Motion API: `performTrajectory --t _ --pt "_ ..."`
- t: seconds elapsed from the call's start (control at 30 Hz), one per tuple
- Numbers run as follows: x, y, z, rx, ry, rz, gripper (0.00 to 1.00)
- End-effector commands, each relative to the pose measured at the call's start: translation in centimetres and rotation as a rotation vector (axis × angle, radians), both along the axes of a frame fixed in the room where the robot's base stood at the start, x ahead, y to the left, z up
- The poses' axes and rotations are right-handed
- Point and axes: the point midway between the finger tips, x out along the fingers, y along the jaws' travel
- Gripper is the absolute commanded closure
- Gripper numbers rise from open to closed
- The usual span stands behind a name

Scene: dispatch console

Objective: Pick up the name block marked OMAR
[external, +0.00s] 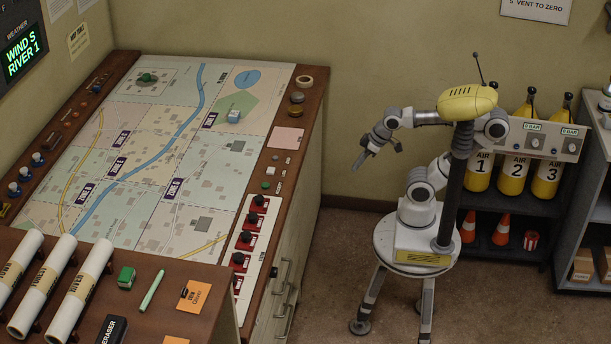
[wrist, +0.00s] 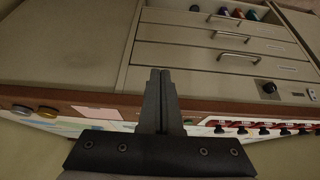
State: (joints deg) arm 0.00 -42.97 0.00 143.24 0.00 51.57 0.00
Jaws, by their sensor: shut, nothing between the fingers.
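I cannot make out a block marked OMAR in either view; no such lettering is readable. A small light-blue block (external: 233,116) sits on the map near the green area, with no name legible on it. A small green piece (external: 147,78) stands at the map's upper left. My gripper (external: 361,161) is shut and empty, held in the air to the right of the console. In the wrist view my gripper's fingers (wrist: 160,100) are together, with the console's drawer side beyond them.
The map console (external: 308,120) has a brown wooden rim and drawers (wrist: 215,55) with metal handles. Red switch units with black knobs (external: 250,221) line its right edge. A front desk (external: 215,285) holds white tubes, a green block and an eraser. Yellow air cylinders (external: 512,178) stand right.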

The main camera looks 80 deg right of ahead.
Motion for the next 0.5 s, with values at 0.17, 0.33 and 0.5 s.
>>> performTrajectory --t 0.17,0.33,0.5 --pt "-0.01 0.00 0.00 0.000 0.000 0.000 1.00" --pt "0.00 0.00 -0.01 0.000 0.000 0.000 0.78" --pt "0.00 0.00 -0.01 0.000 0.000 0.000 0.48"
